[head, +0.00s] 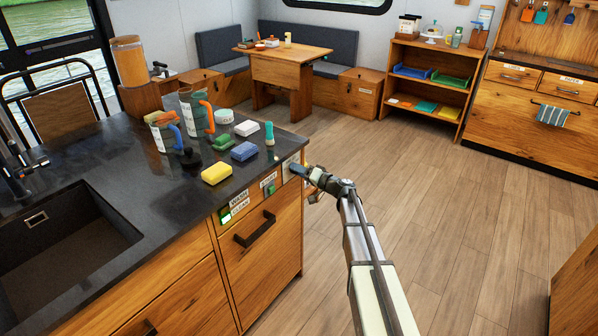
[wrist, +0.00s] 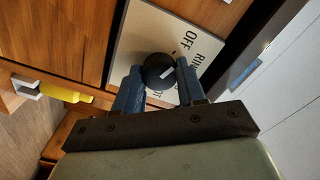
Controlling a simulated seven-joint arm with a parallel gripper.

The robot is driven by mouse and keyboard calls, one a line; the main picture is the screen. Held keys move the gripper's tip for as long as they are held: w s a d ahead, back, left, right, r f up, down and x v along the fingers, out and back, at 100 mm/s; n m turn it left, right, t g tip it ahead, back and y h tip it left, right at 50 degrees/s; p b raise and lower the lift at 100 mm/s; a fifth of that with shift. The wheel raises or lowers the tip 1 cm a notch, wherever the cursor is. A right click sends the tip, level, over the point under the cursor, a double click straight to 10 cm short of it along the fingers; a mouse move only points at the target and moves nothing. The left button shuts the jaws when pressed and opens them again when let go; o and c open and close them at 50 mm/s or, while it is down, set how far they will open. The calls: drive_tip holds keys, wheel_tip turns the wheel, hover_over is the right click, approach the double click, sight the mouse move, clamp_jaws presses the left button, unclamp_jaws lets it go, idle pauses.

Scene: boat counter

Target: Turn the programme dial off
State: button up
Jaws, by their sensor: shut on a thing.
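The programme dial (wrist: 158,68) is a round black knob with a short white pointer line, on a pale plate (wrist: 150,32). The plate carries the word OFF, part of a word beginning RIN, and letters partly hidden by my fingers. The pointer slants up and right in the wrist view, toward the RIN lettering rather than straight at OFF. My gripper (wrist: 160,84) is shut on the knob, one blue finger on each side. In the head view my gripper (head: 302,172) is at the right end of the counter front, where it hides the knob.
The front panel has a green-lit indicator (head: 226,216) beside WASH and CLEAN labels and a START button (head: 270,190). A drawer handle (head: 255,230) sits below. The floor to the right is clear.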

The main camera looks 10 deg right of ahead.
drive_tip(key=o, duration=1.1)
drive_tip(key=shift+c, duration=0.2)
drive_tip(key=v, duration=1.3)
drive_tip(key=shift+s+d, duration=0.25)
